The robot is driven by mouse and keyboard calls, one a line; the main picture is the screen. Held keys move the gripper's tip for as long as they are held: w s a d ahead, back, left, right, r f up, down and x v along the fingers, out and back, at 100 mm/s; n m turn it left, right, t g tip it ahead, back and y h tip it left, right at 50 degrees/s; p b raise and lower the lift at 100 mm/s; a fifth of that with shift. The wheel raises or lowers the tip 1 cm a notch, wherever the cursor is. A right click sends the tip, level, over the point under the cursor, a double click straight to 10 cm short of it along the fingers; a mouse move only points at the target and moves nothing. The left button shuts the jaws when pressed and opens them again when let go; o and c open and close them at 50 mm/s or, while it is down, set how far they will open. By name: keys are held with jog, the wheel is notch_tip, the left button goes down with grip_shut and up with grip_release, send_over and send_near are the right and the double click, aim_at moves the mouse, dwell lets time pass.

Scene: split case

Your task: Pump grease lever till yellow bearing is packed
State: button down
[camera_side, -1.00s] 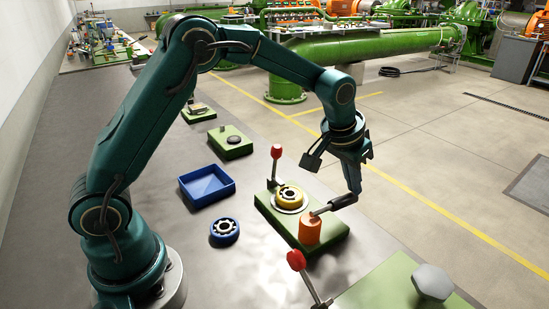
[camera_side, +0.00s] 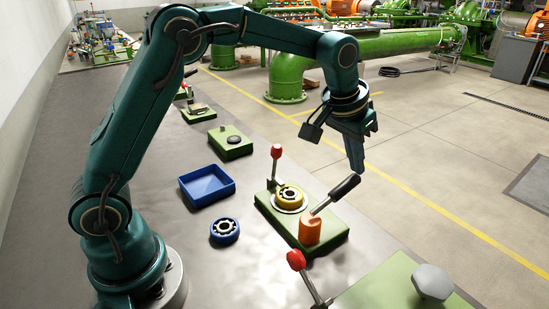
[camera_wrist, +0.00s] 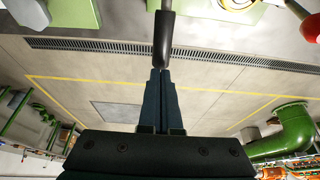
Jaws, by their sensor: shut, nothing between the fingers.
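The yellow bearing (camera_side: 281,195) sits on a pale round seat on a green base (camera_side: 328,240) in the side view. In front of it on the same base stands the orange grease pump (camera_side: 310,232). Its lever (camera_side: 343,188) has a black grip and slants up to the right. My gripper (camera_side: 358,168) is shut and empty, pointing down, with its fingertips at the outer end of the grip. In the wrist view the fingertips (camera_wrist: 160,73) overlap the end of the lever grip (camera_wrist: 163,38). I cannot tell whether they touch. The grease inside the bearing is too small to judge.
A red-knobbed lever (camera_side: 276,153) stands behind the yellow bearing. A blue bearing (camera_side: 224,231) and a blue tray (camera_side: 207,186) lie to the left. Another red-knobbed lever (camera_side: 297,260) and a green fixture with a grey knob (camera_side: 433,282) are in front. The air right of the pump is clear.

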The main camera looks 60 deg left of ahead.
aim_at(347, 179)
dwell(0.4)
notch_tip(347, 179, up, 7)
jog(key=shift+s, duration=0.25)
dwell(0.4)
jog(key=s+a+r+t, duration=0.2)
jog(key=s+r, duration=0.5)
jog(key=s, duration=0.4)
jog(key=s+f, duration=1.1)
jog(key=s, duration=0.1)
jog(key=shift+s+a+f+g, duration=0.25)
jog(key=shift+s+g, duration=0.1)
jog(key=shift+g, duration=0.05)
